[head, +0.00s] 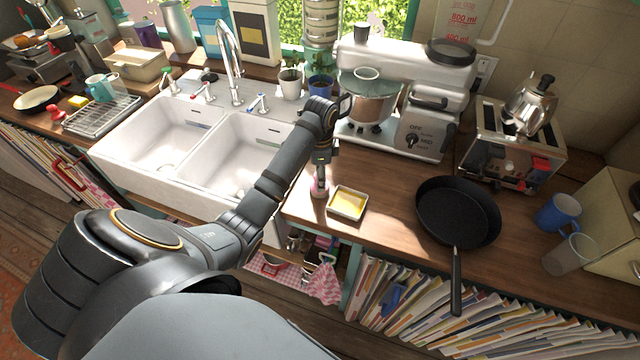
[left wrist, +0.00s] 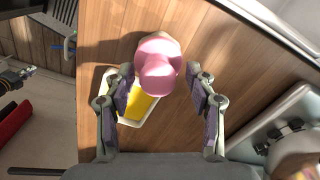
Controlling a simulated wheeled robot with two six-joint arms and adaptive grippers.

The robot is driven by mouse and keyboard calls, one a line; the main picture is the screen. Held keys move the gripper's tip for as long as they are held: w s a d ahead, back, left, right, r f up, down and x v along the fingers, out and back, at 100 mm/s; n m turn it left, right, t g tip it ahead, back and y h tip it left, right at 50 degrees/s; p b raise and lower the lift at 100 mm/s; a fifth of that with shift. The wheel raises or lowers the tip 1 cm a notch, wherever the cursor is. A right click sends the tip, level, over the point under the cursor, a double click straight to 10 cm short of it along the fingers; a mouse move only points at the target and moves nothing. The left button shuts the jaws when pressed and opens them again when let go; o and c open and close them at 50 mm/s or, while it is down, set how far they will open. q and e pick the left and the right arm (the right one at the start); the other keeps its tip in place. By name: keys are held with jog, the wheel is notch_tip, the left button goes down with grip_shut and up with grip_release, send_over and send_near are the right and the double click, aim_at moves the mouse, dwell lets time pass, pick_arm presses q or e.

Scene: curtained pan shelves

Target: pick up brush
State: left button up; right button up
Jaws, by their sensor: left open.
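A small pink object (head: 320,188), which seems to be the brush, stands on the wooden counter just right of the sink. In the left wrist view its rounded pink top (left wrist: 158,65) shows between the fingers; its lower part is hidden. My left gripper (head: 321,178) points down over it, partly hidden by its own wrist. In the left wrist view my left gripper (left wrist: 162,100) is open, one finger on each side of the pink top. I cannot tell whether a finger touches it. My right gripper is not clearly in view.
A white dish (head: 347,215) with a yellow block stands close right of the pink object; the left finger overlaps it in the wrist view. A stand mixer (head: 405,95) is behind, a black pan (head: 458,212) farther right, the white sink (head: 190,150) left. The counter's front edge is near.

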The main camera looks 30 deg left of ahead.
pick_arm(q)
jog(key=shift+w+f, duration=0.1)
jog(key=shift+s+r, duration=0.3)
jog(key=shift+s, duration=0.05)
jog(key=c, duration=0.3)
jog(key=shift+c, duration=2.6)
grip_shut()
jog(key=shift+f, duration=0.1)
